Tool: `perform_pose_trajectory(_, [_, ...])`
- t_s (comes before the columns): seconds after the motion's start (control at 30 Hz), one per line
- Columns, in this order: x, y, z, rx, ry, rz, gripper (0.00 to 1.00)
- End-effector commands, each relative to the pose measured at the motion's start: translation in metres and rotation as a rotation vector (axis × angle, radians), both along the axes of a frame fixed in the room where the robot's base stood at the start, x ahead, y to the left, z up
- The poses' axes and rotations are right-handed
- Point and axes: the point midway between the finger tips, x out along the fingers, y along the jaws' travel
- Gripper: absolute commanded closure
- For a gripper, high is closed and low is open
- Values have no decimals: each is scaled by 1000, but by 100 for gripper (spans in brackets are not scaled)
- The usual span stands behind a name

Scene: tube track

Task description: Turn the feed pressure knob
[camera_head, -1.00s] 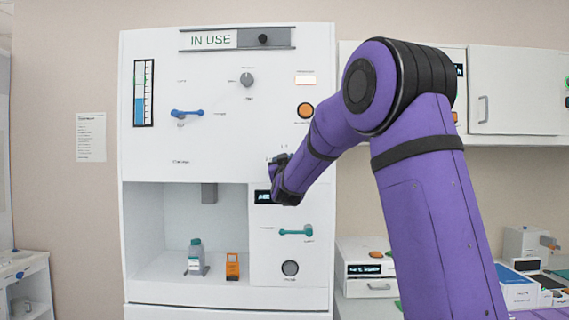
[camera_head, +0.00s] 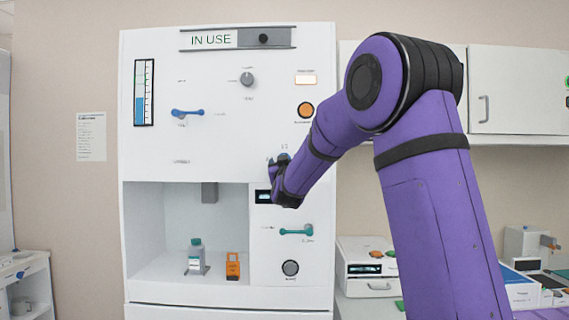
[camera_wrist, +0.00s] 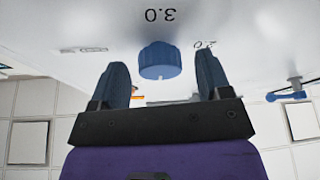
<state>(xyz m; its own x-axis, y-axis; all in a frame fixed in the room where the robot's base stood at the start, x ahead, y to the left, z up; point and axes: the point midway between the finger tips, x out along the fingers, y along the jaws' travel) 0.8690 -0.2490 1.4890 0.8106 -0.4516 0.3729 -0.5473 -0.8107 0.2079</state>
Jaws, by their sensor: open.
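A blue ribbed knob (camera_wrist: 159,60) sticks out of the white panel in the wrist view, which sees the panel upside down. The numbers 3.0 and 2.0 are printed by it. My gripper (camera_wrist: 165,80) is open, with one dark finger on each side of the knob. The fingers look apart from the knob, and nothing is held. In the head view my gripper (camera_head: 279,162) is at the panel's right part, above a small dark display (camera_head: 263,197). It hides the blue knob there.
The panel also bears a blue lever (camera_head: 187,112), a grey knob (camera_head: 247,79), an orange button (camera_head: 306,110), a teal lever (camera_head: 296,231) and a lower grey knob (camera_head: 290,268). A bottle (camera_head: 196,256) and an orange item (camera_head: 233,266) stand in the open recess.

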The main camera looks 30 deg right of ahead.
Motion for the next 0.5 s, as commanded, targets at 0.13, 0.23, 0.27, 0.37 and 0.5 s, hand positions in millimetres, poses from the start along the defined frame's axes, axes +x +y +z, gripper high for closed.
perform_pose_trajectory(0.13, [-21, 12, -9, 1, 1, 1, 29])
perform_pose_trajectory(0.23, [-37, 21, -17, 2, 1, 2, 29])
perform_pose_trajectory(0.27, [-42, 24, -19, 1, 0, 3, 29])
perform_pose_trajectory(0.37, [-56, 31, -25, 1, 0, 1, 29])
perform_pose_trajectory(0.5, [-70, 39, -32, 0, 0, 1, 29])
